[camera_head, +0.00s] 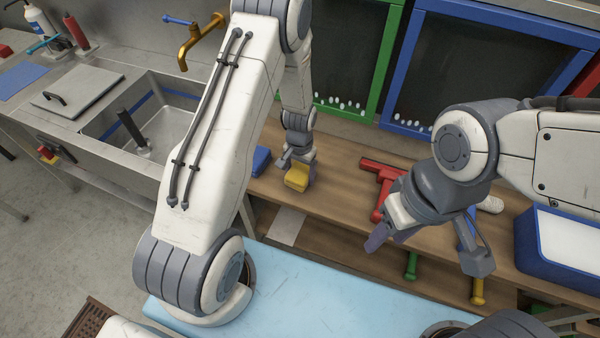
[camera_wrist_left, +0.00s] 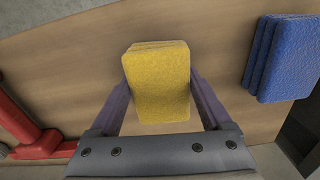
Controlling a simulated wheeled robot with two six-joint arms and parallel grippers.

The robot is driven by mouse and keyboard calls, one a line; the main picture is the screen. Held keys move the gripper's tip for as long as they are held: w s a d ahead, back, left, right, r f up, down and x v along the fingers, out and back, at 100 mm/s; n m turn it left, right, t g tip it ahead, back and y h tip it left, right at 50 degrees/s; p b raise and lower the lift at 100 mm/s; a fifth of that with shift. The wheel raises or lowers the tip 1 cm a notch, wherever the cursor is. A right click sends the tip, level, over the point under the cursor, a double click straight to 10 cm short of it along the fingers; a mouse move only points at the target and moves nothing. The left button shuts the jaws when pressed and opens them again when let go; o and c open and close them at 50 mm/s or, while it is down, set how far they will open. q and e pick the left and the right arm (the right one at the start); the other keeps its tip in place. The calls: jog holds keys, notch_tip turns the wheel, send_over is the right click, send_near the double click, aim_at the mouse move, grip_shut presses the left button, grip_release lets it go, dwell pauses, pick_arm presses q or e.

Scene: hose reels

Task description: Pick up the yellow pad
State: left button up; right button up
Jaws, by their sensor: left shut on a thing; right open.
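The yellow pad (camera_head: 297,177) is a small textured block at the wooden bench, below my left gripper (camera_head: 298,168). In the left wrist view the yellow pad (camera_wrist_left: 158,82) sits between the two fingers of my left gripper (camera_wrist_left: 158,92), which are shut on its sides. I cannot tell whether the pad still touches the bench. My right gripper (camera_head: 425,245) is open and empty above the front edge of the bench, to the right.
A blue pad (camera_wrist_left: 283,58) lies beside the yellow one; it also shows in the head view (camera_head: 261,159). A red tool (camera_head: 382,180) lies to the right. A blue-and-white box (camera_head: 560,250) stands at far right. A sink (camera_head: 165,118) is at left.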

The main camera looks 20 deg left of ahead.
aim_at(300, 170)
pick_arm(q)
jog(key=shift+r, duration=0.1)
jog(key=shift+r, duration=0.55)
notch_tip(300, 170, up, 3)
jog(key=shift+f+b, duration=0.1)
jog(key=shift+b, duration=0.55)
jog(key=d+r+b, duration=0.2)
jog(key=d+r, duration=0.5)
jog(key=d, duration=0.4)
jog(key=shift+s+d, duration=0.25)
jog(key=shift+d, duration=0.1)
